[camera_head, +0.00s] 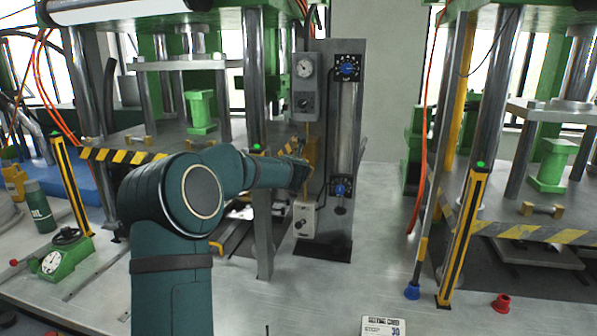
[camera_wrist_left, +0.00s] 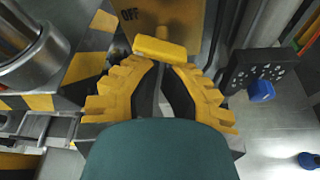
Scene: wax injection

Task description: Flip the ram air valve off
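The ram air valve shows in the left wrist view as a yellow lever bar (camera_wrist_left: 160,48) on a gold-coloured plate (camera_wrist_left: 185,18) marked "OFF" at its upper left. The bar lies crosswise in the picture. In the head view my teal left arm reaches the grey control column (camera_head: 345,120), where part of the gold plate (camera_head: 311,150) shows. The left fingers are largely hidden there. My right gripper is in neither view.
The column also carries a gauge (camera_head: 305,67), an upper blue knob (camera_head: 347,66), a lower blue knob (camera_head: 340,189) and a small pale box (camera_head: 305,219). Green presses stand on both sides.

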